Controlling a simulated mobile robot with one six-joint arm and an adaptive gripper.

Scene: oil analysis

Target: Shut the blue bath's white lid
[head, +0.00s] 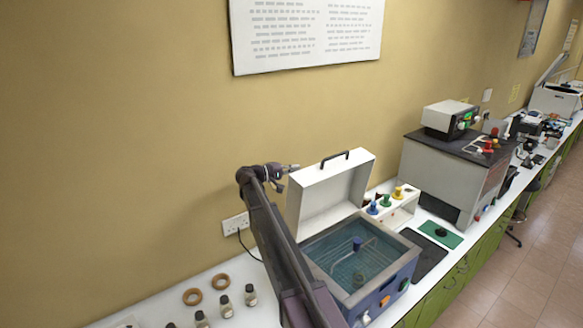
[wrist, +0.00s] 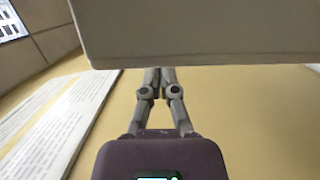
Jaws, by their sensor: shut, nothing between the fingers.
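The blue bath (head: 386,290) stands on the white bench in the head view, its water and a blue-knobbed fitting showing inside. Its white lid (head: 318,205) stands open and upright at the bath's wall side, with a black handle (head: 334,159) on its top edge. My gripper (head: 295,166) is shut and empty, just left of the lid's upper left part in the head view. In the wrist view the gripper (wrist: 159,72) points at the lower edge of a pale panel, which looks like the lid (wrist: 200,35). I cannot tell whether the fingertips touch it.
A rack with coloured knobs (head: 391,202) and a large grey instrument (head: 440,178) stand right of the bath. Cork rings (head: 192,296) and several small bottles (head: 251,295) are on the left. A wall socket (head: 236,223) is behind my arm.

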